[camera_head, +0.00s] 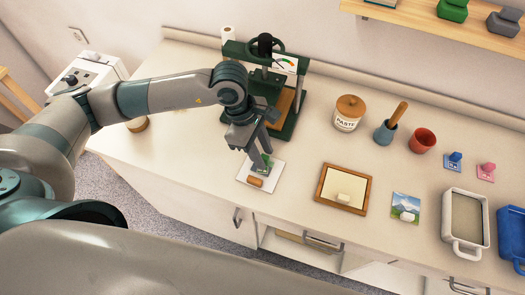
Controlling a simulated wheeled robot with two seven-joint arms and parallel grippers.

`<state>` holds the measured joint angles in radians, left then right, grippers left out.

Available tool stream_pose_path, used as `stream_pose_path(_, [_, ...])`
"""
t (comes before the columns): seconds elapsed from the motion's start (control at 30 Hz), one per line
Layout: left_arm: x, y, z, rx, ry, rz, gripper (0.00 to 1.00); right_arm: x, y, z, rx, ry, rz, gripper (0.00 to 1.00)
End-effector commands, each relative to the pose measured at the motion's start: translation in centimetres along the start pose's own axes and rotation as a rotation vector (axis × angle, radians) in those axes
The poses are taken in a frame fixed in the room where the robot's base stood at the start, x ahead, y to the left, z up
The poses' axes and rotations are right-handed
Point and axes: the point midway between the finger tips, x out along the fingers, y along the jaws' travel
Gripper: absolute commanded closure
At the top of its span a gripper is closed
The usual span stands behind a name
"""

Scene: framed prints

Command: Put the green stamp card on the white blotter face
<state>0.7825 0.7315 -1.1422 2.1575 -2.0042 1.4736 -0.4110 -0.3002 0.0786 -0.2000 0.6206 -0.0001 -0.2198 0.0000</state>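A small green card (266,161) shows at the fingertips of my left gripper (260,157), over a white square (245,178) on the counter. The gripper points down and partly hides the card. I cannot tell whether the fingers grip it, or whether the card rests on the square. The white square looks like the white blotter face. A small orange-brown block (256,182) lies on its front part. My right gripper is not in view.
A green press (287,128) stands close behind the gripper. To the right are a wood-framed cream panel (333,190) with a pale block, a landscape print (407,203), a paste jar (347,118), a red cup (423,140) and a white tray (447,216).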

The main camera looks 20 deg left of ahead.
Motion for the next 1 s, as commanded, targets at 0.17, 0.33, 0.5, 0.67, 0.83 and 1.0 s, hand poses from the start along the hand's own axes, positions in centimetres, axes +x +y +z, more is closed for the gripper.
stream_pose_path(0.17, [0.0, 0.0, 0.0, 0.000, 0.000, 0.000, 0.69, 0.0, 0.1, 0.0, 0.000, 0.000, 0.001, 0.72])
stream_pose_path(0.33, [-0.4, 0.0, 0.1, 0.000, 0.000, 0.000, 0.69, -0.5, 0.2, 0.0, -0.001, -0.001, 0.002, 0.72])
stream_pose_path(0.5, [-1.7, 0.1, 0.0, 0.000, 0.000, 0.003, 0.69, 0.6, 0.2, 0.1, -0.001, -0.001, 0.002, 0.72])
stream_pose_path(0.67, [-4.2, 0.1, 0.0, 0.001, 0.000, 0.005, 0.69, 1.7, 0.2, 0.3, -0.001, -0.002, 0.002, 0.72])
stream_pose_path(0.83, [-7.4, 0.1, 0.0, 0.002, 0.000, 0.006, 0.69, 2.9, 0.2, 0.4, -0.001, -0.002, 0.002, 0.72])
stream_pose_path(1.0, [-10.2, 0.1, 0.0, 0.001, 0.000, 0.004, 0.69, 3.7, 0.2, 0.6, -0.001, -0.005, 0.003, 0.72])
